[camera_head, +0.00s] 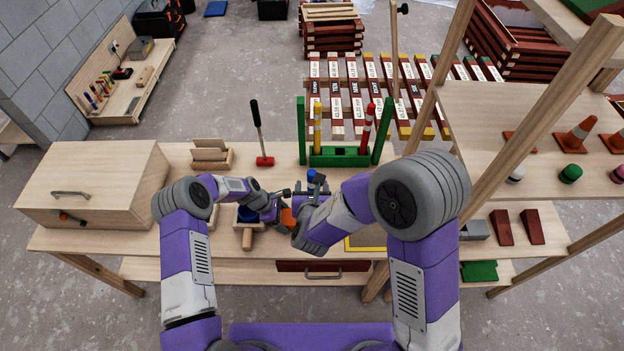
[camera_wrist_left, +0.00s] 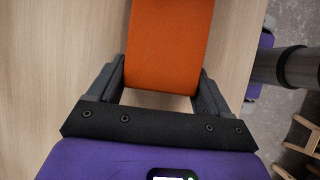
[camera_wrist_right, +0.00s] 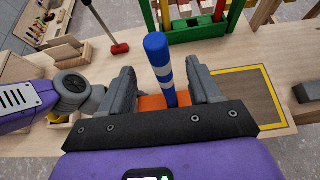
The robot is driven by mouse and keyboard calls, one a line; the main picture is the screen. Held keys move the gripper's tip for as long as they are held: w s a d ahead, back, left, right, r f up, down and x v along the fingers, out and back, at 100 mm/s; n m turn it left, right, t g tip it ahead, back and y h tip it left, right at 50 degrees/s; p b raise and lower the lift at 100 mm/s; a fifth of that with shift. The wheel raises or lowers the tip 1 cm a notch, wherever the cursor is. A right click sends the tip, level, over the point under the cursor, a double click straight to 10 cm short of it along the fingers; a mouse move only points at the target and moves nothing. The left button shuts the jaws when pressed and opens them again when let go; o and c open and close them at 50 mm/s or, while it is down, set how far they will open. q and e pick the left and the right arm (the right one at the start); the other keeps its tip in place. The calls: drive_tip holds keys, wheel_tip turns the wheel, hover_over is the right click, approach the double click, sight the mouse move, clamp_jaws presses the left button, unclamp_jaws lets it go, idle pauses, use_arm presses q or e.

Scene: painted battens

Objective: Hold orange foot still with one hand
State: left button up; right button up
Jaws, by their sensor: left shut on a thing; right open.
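The orange foot (camera_wrist_left: 168,45) is between the fingers of my left gripper (camera_wrist_left: 162,84), which is shut on it at the bench top. In the head view the foot (camera_head: 287,218) is partly hidden by my arms. A blue batten with white bands (camera_wrist_right: 160,62) stands nearly upright at the orange foot (camera_wrist_right: 150,103). Its lower end meets the foot, but I cannot tell how deep it sits. My right gripper (camera_wrist_right: 163,80) is open, with its fingers on either side of the batten. The batten's blue top (camera_head: 311,175) shows in the head view.
Behind the grippers stands a green rack (camera_head: 340,155) with a yellow and a red batten. A red-headed mallet (camera_head: 264,160) is to its left. A wooden box (camera_head: 95,185) fills the bench's left end. A yellow-edged panel (camera_wrist_right: 245,95) lies to the right.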

drive_tip(key=v, duration=0.5)
drive_tip(key=shift+w, duration=0.1)
use_arm(q)
drive_tip(key=o, duration=0.9)
use_arm(e)
drive_tip(key=shift+f, duration=0.1)
use_arm(q)
drive_tip(key=shift+a+b, duration=1.1)
drive_tip(key=shift+a, duration=2.45)
drive_tip(key=shift+r+p, duration=2.35)
drive_tip(key=shift+r, duration=1.7)
use_arm(e)
drive_tip(key=shift+r, duration=1.3)
